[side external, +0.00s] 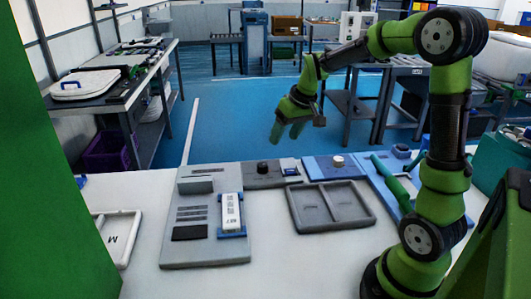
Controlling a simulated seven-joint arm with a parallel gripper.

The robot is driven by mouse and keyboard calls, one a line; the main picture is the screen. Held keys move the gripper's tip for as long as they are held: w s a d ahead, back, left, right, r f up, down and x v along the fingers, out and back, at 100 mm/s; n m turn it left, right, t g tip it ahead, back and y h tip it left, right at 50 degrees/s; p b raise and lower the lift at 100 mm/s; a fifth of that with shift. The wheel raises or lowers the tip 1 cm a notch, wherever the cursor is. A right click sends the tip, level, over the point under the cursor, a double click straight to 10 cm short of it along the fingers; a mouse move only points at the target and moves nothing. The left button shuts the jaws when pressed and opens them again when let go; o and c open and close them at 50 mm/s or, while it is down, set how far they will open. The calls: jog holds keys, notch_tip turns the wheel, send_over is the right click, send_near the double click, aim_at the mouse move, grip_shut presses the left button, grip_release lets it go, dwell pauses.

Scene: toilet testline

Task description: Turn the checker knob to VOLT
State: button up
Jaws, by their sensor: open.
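My green gripper (287,134) hangs open and empty in the air above the far side of the white table, with its fingers pointing down. Below and left of it in the picture, a dark round knob (262,167) stands on a dark grey box (283,181). Below and right of it, a pale round knob (338,161) stands on a blue box (323,174). The gripper is apart from both knobs. The frame does not show which of them is the checker's. Their markings, the word VOLT and the pointing direction of each knob are too small to read.
A large grey panel (190,250) holds a white labelled part (231,210) in a blue holder. An empty two-compartment grey tray (325,224) lies in front of the boxes. A green-handled item (390,180) lies right of it. A white frame marked M (119,238) is at left.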

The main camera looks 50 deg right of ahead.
jog(key=w+d+n, duration=0.2)
jog(key=w+d, duration=0.1)
jog(key=n, duration=0.1)
send_near(263, 164)
jog(key=x, duration=0.8)
jog(key=shift+w+a+f, duration=0.1)
jog(key=shift+f, duration=0.2)
jog(key=c, duration=1)
